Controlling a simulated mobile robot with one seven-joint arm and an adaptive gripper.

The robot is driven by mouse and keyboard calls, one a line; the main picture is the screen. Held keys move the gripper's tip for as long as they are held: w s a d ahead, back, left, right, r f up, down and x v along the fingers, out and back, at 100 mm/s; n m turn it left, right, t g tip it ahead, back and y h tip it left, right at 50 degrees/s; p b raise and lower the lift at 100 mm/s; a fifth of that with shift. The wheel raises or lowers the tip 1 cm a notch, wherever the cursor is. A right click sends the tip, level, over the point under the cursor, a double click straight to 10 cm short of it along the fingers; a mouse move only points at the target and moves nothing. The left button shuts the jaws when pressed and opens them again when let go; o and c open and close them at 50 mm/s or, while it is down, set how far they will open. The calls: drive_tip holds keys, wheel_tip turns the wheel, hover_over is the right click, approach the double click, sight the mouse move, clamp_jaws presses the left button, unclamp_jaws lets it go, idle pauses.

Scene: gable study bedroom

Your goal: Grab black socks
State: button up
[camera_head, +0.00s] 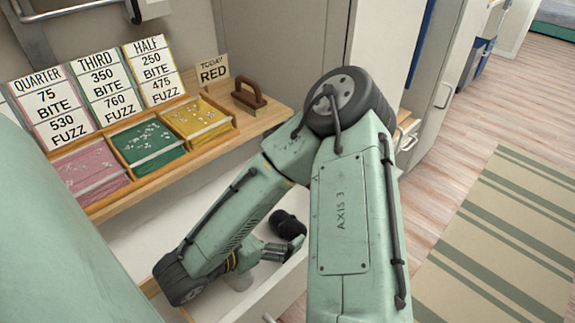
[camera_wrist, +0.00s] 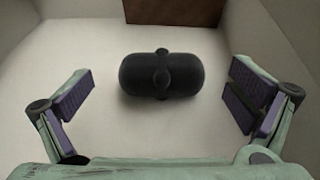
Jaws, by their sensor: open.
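The black socks (camera_wrist: 184,75), a dark rolled bundle with a band around its middle, lie on the pale floor of an open white drawer (camera_head: 150,215). In the head view the socks (camera_head: 287,222) show just beyond my gripper (camera_head: 280,250), partly hidden by it and my arm. In the wrist view my gripper (camera_wrist: 161,85) is open, with one purple-padded finger to the left of the socks and one to the right. The fingers are apart from the socks, with visible gaps on both sides, and hold nothing.
Above the drawer, a wooden shelf holds pink (camera_head: 90,172), green (camera_head: 147,143) and yellow (camera_head: 195,118) packs in a divided tray. Number cards and a brown-handled block (camera_head: 248,95) stand there too. The drawer walls enclose my gripper. A striped rug (camera_head: 500,230) lies on open floor at right.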

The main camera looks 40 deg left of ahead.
sight(288, 220)
drive_tip(key=p+x, duration=0.1)
drive_tip(key=x, duration=0.3)
drive_tip(key=shift+w+d, duration=0.1)
drive_tip(key=shift+w, duration=0.05)
drive_tip(key=shift+c, duration=0.4)
drive_tip(key=c, duration=1)
drive_tip(key=shift+r, duration=0.15)
